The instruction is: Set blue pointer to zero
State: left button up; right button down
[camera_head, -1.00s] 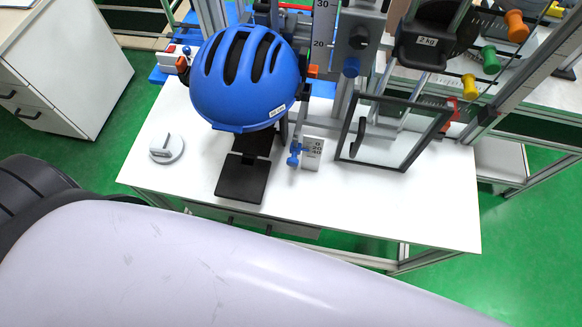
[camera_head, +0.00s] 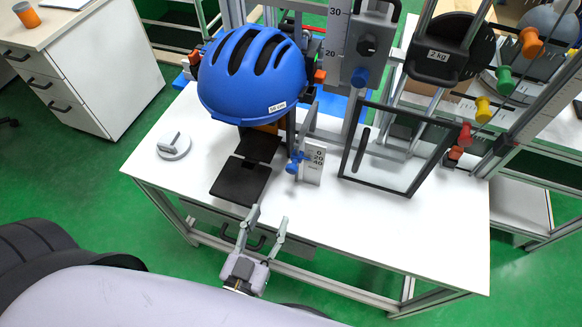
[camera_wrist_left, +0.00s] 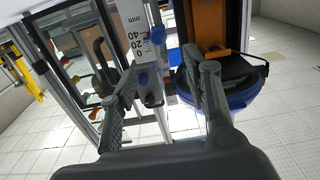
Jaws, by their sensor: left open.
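The blue pointer (camera_head: 295,162) is a small blue knobbed piece at the left edge of an upright white scale plate (camera_head: 312,166) marked 0, 20, 40. The mark it stands at is too small to read. The scale also shows in the left wrist view (camera_wrist_left: 137,28), with blue knobs near it. My left gripper (camera_head: 268,217) is open and empty, fingers up, just off the table's front edge, below and in front of the pointer. In the left wrist view its fingers (camera_wrist_left: 165,80) are spread apart. My right gripper is not in view.
A blue helmet (camera_head: 252,75) sits above a black plate (camera_head: 241,182) left of the scale. A framed clear panel (camera_head: 390,155) stands to the right. A grey disc with a handle (camera_head: 174,147) lies at left. The white table's (camera_head: 430,230) front right is bare.

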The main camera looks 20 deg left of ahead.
aim_at(290, 171)
pick_arm(q)
jog(key=w, duration=0.5)
jog(key=w+p, duration=0.1)
jog(key=w, duration=0.9)
jog(key=shift+d, duration=0.3)
grip_shut()
jog(key=shift+p, duration=0.3)
